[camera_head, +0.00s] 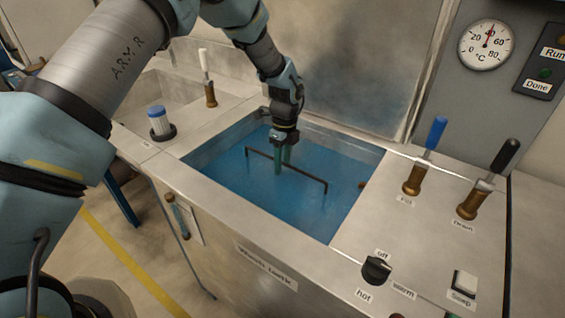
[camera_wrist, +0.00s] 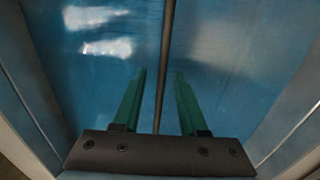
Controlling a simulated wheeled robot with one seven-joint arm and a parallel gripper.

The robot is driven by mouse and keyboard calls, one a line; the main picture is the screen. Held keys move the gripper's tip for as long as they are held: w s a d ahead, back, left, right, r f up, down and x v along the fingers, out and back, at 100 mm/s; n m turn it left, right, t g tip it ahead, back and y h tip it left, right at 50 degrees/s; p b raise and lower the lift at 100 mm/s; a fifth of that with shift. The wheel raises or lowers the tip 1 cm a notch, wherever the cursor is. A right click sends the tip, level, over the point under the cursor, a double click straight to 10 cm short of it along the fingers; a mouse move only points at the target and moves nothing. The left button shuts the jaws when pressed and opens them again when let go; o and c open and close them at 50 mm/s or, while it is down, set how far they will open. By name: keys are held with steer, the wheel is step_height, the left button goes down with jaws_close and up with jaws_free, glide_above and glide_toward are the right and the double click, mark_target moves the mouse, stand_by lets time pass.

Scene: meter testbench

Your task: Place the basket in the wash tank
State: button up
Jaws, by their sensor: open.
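The wash tank (camera_head: 220,172) is full of blue liquid, set in a steel counter. A thin dark handle (camera_head: 310,177) of the basket stands out of the liquid; the basket's body is hidden below the surface. My gripper (camera_head: 282,168) is inside the tank's opening, its green fingers down at the handle's bar. In the wrist view the handle bar (camera_wrist: 166,60) runs between the two spread fingers of my gripper (camera_wrist: 158,75), with a gap on each side. The fingers are open and not clamped on the bar.
A blue fill lever (camera_head: 425,155), a black drain lever (camera_head: 488,180), a knob (camera_head: 376,269) and a soap switch (camera_head: 463,284) sit right. A temperature dial (camera_head: 486,45) hangs behind.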

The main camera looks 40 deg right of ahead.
steer(key=shift+r, duration=0.1)
step_height(320, 180, up, 12)
steer(key=b, duration=0.3)
steer(key=shift+d, duration=0.4)
steer(key=shift+w, duration=0.15)
steer(key=w+a+r+n, duration=0.1)
steer(key=w+a+n, duration=0.35)
steer(key=a, duration=0.35)
steer(key=w+a+r+n, duration=0.25)
steer(key=a+n, duration=0.25)
steer(key=a, duration=0.4)
steer(key=w+a+r+n, duration=0.1)
steer(key=w+a+n, duration=0.35)
steer(key=a, duration=0.35)
steer(key=s+a+n+t, duration=0.1)
steer(key=s+a+n, duration=0.3)
steer(key=a+n, duration=0.5)
steer(key=s+a+n+h, duration=0.1)
steer(key=s+a+n, duration=0.3)
steer(key=a+n, duration=0.5)
steer(key=a, duration=0.7)
steer(key=shift+t, duration=0.4)
steer(key=shift+c, duration=0.4)
